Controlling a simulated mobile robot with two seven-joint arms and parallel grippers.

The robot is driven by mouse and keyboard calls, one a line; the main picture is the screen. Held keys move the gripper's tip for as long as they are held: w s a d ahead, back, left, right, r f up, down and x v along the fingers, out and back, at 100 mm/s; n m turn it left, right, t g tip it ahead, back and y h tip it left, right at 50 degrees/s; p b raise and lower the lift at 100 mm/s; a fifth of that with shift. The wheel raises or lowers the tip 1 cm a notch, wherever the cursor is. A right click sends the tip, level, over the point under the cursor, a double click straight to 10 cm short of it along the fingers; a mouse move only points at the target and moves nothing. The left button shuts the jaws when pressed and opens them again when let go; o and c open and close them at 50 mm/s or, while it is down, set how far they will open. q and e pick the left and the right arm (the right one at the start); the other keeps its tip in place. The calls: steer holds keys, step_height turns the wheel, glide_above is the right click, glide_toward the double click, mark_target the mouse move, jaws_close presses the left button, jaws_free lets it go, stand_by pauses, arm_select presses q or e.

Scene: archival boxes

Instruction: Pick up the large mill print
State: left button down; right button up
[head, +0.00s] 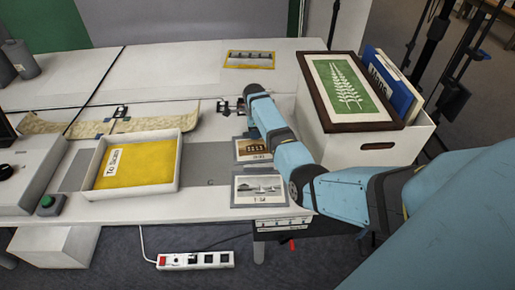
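Two prints lie on the table's front part, left of my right arm. The nearer, larger one (258,189) is a grey landscape with a caption strip too small to read. The farther one (251,150) shows a tan building, and my forearm covers its right side. I cannot tell from the captions which is the mill print. My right arm reaches in from the right over the table. Its gripper (230,107) is small and dark, beyond both prints and apart from them; its fingers are too unclear to judge. My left gripper is not in view.
A white tray (184,158) with a yellow "TO" sheet stands left of the prints. A white box (398,148) with a framed green fern picture (350,90) and blue folder stands right. A yellow-bordered strip print (250,59) lies behind. A long map (60,124) lies left.

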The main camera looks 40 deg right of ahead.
jaws_close()
